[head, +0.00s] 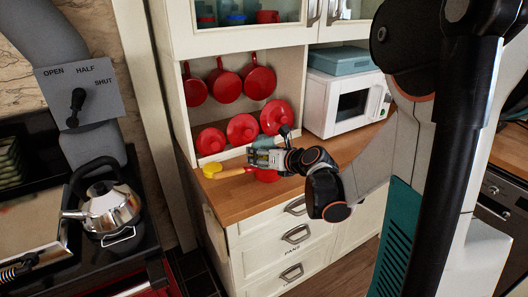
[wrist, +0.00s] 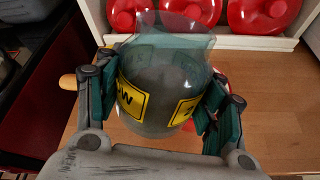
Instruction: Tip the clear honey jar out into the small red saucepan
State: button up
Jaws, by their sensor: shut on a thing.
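My gripper (head: 268,158) is shut on the clear honey jar (head: 262,142), above the counter. In the wrist view the jar (wrist: 160,85) is see-through and greyish, with yellow labels, between both fingers (wrist: 160,98). I cannot tell its exact tilt or what is inside. The small red saucepan (head: 267,176) is on the counter just below the gripper, mostly hidden by gripper and jar. A pale wooden handle (head: 230,173) shows to its left, and its end also shows in the wrist view (wrist: 68,82).
A yellow round thing (head: 212,169) lies at the counter's left end. Red lids (head: 242,129) stand behind, under hanging red pans (head: 226,84). A white microwave (head: 345,103) is to the right. A kettle (head: 110,207) stands on the stove at left. The front right counter (wrist: 275,105) is clear.

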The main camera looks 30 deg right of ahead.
jog(key=shift+s+a+r+m+g+y+p, duration=0.2)
jog(key=shift+r+m+g+y+p, duration=0.15)
jog(key=shift+g+p, duration=0.3)
jog(key=shift+s+a+r+m+g+y+p, duration=0.15)
jog(key=shift+r+m+g+y+p, duration=0.2)
jog(key=shift+p, duration=0.4)
jog(key=shift+s+f+m+g+y, duration=0.15)
jog(key=shift+f+m+g+y, duration=0.45)
jog(key=shift+g, duration=0.5)
jog(key=shift+s+a+m+g+y+p, duration=0.2)
jog(key=shift+m+g+y+p, duration=0.1)
jog(key=shift+m+g+y, duration=0.25)
jog(key=shift+w+d+f+g, duration=0.1)
jog(key=shift+w+f+g, duration=0.1)
jog(key=shift+f+g, duration=0.05)
jog(key=shift+s+r, duration=0.1)
jog(key=shift+d+f+m+g+y, duration=0.15)
jog(key=shift+f+m+g+y, duration=0.05)
jog(key=shift+m+g+y, duration=0.4)
jog(key=shift+w+r+m+g+y, duration=0.15)
jog(key=shift+w+m+g+y, duration=0.1)
jog(key=shift+g+y, duration=0.15)
